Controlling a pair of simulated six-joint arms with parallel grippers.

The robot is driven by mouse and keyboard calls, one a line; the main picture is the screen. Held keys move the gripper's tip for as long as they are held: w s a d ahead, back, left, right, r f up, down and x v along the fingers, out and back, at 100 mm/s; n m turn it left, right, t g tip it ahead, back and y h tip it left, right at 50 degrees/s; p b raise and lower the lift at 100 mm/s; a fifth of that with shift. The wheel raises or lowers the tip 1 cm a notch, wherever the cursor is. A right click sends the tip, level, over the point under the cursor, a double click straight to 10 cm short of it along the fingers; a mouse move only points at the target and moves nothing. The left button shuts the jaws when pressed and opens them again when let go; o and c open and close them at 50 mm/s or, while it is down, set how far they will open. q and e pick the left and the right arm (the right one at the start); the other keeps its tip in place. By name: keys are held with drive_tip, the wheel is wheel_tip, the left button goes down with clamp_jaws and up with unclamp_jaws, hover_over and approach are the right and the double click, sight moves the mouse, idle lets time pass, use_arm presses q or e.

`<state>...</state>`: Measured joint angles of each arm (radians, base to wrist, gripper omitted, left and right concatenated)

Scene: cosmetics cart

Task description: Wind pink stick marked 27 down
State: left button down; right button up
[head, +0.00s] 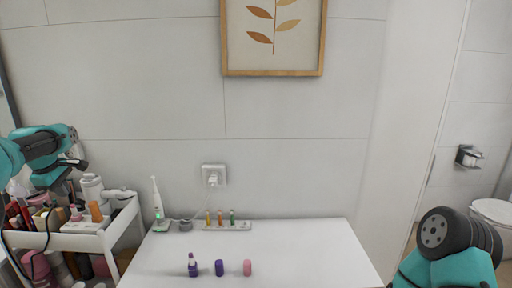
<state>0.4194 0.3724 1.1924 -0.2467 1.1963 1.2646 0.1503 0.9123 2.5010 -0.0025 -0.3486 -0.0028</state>
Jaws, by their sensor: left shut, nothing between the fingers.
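A short pink cylinder (247,268) stands upright near the front of the white table. No number can be read on it, and I cannot tell whether it is the pink stick marked 27 or a cap. To its left stand a plain purple cylinder (219,268) and a purple stick (193,265) with a narrower top. My left gripper (80,166) is shut and empty above the cosmetics cart at the far left, well away from the table. My right arm shows at the lower right, but its gripper is not visible.
The white cart (75,241) is crowded with bottles and tubes. On the white table (300,250), an electric toothbrush (157,200) stands at the back left beside a rack (240,225) of small coloured vials. A cord runs to a wall socket (214,174). The table's right side is clear.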

sight(75, 214)
use_arm(q)
drive_tip(key=shift+f, duration=0.1)
drive_tip(key=shift+s+f+x, duration=0.1)
drive_tip(key=shift+s+x, duration=0.15)
drive_tip(key=shift+x, duration=0.85)
drive_tip(key=shift+s+f+x, duration=0.1)
drive_tip(key=shift+s+x, duration=0.2)
drive_tip(key=shift+x, duration=0.85)
drive_tip(key=shift+s+x, duration=0.25)
drive_tip(key=shift+x, duration=0.85)
drive_tip(key=shift+w+a, duration=0.3)
drive_tip(key=shift+w, duration=0.2)
drive_tip(key=shift+a, duration=0.5)
drive_tip(key=shift+s, duration=0.15)
drive_tip(key=shift+s, duration=0.3)
drive_tip(key=shift+r, duration=0.15)
drive_tip(key=v, duration=0.2)
drive_tip(key=w+v, duration=0.1)
drive_tip(key=v, duration=0.2)
drive_tip(key=shift+w+a+r, duration=0.1)
drive_tip(key=shift+r, duration=0.35)
